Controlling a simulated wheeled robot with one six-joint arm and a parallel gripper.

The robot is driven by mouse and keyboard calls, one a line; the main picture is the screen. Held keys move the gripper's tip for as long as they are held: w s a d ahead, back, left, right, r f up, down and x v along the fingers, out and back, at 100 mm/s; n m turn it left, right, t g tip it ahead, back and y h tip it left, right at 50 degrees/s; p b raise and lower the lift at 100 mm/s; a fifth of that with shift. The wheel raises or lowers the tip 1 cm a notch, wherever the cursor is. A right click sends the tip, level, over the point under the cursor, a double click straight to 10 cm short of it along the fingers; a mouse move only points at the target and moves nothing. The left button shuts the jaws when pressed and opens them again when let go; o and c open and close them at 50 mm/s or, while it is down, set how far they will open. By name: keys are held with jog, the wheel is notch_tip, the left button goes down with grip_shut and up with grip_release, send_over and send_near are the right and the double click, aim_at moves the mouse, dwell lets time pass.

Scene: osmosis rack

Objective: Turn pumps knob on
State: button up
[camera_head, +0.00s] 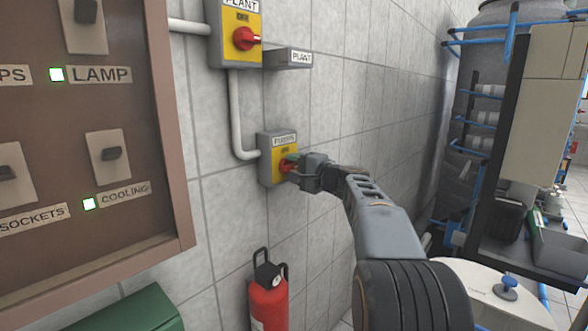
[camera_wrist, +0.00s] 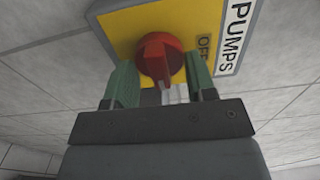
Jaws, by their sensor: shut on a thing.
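The pumps switch box (camera_head: 264,160) is on the tiled wall, a grey box with a yellow face and a label above. Its red knob (camera_head: 286,166) is at my gripper (camera_head: 294,168). In the wrist view the red knob (camera_wrist: 159,60) sits between the two green fingers of my gripper (camera_wrist: 160,80). The fingers are shut on the knob, one on each side. The yellow plate (camera_wrist: 125,30) shows the word OFF and the PUMPS label (camera_wrist: 236,38) beside it. The knob's handle points toward my gripper's palm.
A brown panel (camera_head: 140,200) with lamp and cooling switches is at left. A red fire extinguisher (camera_head: 268,303) stands below. Blue-piped equipment (camera_head: 480,120) is at right.

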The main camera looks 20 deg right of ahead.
jog(key=o, duration=0.9)
jog(key=shift+s, duration=0.1)
jog(key=b+v, duration=0.1)
jog(key=v, duration=1.2)
jog(key=shift+s+d, duration=0.2)
jog(key=shift+s, duration=0.15)
